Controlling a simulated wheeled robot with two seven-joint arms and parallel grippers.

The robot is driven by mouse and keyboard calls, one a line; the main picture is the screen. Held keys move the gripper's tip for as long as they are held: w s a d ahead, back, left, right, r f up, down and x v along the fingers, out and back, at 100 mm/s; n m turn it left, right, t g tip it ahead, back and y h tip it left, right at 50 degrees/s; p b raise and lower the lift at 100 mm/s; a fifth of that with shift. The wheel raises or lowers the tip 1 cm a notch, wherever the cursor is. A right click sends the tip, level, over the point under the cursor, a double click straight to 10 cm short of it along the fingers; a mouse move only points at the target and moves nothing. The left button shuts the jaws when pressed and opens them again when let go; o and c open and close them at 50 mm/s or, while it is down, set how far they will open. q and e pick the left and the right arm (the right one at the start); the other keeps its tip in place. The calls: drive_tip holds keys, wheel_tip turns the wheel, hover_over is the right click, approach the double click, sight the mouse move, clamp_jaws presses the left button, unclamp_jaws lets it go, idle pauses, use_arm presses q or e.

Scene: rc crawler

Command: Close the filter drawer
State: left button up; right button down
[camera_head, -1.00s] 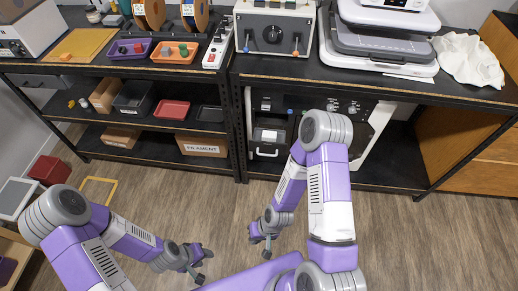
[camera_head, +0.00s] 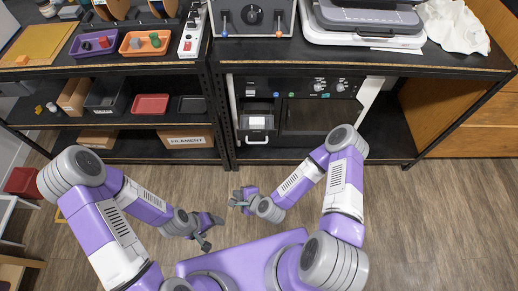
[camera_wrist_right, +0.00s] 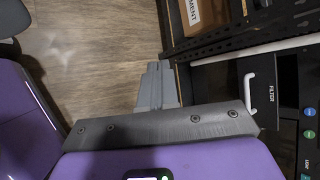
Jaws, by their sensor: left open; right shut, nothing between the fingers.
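The filter drawer (camera_head: 257,134) is in the left part of the dark machine under the bench. It appears pulled out, with a pale square thing inside and a white handle (camera_head: 257,142) on its front. In the right wrist view its front, labelled FILTER (camera_wrist_right: 271,93), and white handle (camera_wrist_right: 249,96) show at the right. My right gripper (camera_head: 238,200) is shut and empty, apart from the drawer, in front of and below it in the head view. Its closed fingers (camera_wrist_right: 155,82) show over the floor in the wrist view. My left gripper (camera_head: 213,232) is open and empty, lower left.
The machine (camera_head: 318,112) stands in the bench's lower bay, beside a dark frame post (camera_head: 224,120). Shelves at left hold trays and a FILAMENT box (camera_head: 188,140). The benchtop (camera_head: 330,53) overhangs the drawer. The wooden floor (camera_head: 430,210) is clear at right.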

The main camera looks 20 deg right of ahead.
drive_tip(key=w+d+r+m+t+h, duration=0.25)
drive_tip(key=d+m+h, duration=0.2)
drive_tip(key=m, duration=0.55)
drive_tip(key=w+d+r+m+t+h, duration=0.1)
drive_tip(key=w+d+m+h, duration=0.35)
drive_tip(key=m, duration=0.55)
drive_tip(key=b+x, duration=0.5)
drive_tip(key=x, duration=0.8)
drive_tip(key=shift+w+r+y+b, duration=0.15)
drive_tip(key=shift+w+y+b, duration=0.15)
drive_tip(key=shift+w+y, duration=0.15)
drive_tip(key=shift+d, duration=0.1)
